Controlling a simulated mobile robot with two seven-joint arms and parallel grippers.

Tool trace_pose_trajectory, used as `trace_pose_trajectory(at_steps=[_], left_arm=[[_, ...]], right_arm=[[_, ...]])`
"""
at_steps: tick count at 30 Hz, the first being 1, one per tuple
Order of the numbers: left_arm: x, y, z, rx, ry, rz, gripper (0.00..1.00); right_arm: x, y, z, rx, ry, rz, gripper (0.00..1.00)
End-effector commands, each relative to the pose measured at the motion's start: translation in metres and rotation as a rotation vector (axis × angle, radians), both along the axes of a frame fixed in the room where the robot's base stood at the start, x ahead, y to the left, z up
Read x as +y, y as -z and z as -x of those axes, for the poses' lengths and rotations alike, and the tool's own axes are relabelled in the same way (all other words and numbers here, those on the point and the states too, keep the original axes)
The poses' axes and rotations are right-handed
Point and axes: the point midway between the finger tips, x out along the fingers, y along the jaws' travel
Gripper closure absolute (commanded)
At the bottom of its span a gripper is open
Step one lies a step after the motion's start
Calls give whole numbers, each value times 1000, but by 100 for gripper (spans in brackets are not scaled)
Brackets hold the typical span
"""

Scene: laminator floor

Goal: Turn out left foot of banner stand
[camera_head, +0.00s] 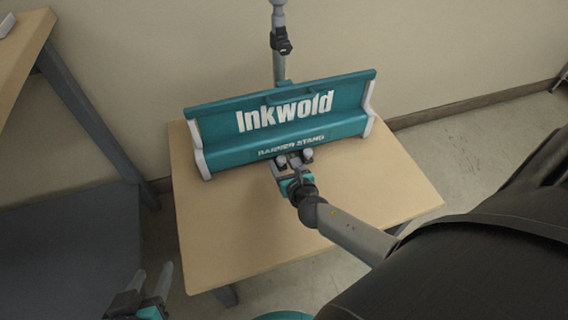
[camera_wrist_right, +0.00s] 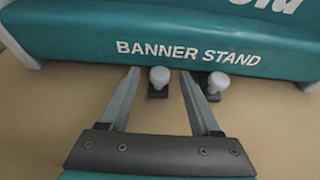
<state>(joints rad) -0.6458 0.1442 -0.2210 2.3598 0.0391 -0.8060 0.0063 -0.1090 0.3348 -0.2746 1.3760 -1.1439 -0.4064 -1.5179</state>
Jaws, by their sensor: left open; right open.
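The teal banner stand (camera_head: 275,122) sits on a small wooden table, with its pole rising behind. Two pale knobs on dark feet show at its front edge in the right wrist view. The left foot (camera_wrist_right: 158,92) has its knob between the open fingers of my right gripper (camera_wrist_right: 160,72); contact cannot be told. The right foot (camera_wrist_right: 212,96) is just outside the right finger. In the head view my right gripper (camera_head: 293,165) is at the middle of the stand's front edge and partly covers the feet. My left gripper (camera_head: 152,284) is open and empty, low at the left.
The small table (camera_head: 240,235) is bare in front of the stand. A higher wooden table (camera_head: 22,45) with a dark leg and a lower shelf (camera_head: 75,230) stands at the left. A wall is close behind the stand. Floor is clear at the right.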

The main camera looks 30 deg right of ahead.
Motion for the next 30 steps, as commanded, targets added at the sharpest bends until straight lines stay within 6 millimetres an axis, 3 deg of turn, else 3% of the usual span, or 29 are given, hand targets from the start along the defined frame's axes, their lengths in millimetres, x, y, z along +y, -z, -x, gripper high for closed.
trace_pose_trajectory(at_steps=[9, 26, 30], left_arm=[[-1, 0, 0, -6, 1, 3, 50], [0, 0, 0, -5, 0, 2, 50], [0, 0, 0, -5, 0, 2, 50]], right_arm=[[0, 0, -1, 0, 0, 0, 37], [0, 0, -1, 0, 0, 0, 100], [0, 0, -1, 0, 0, 0, 100]])
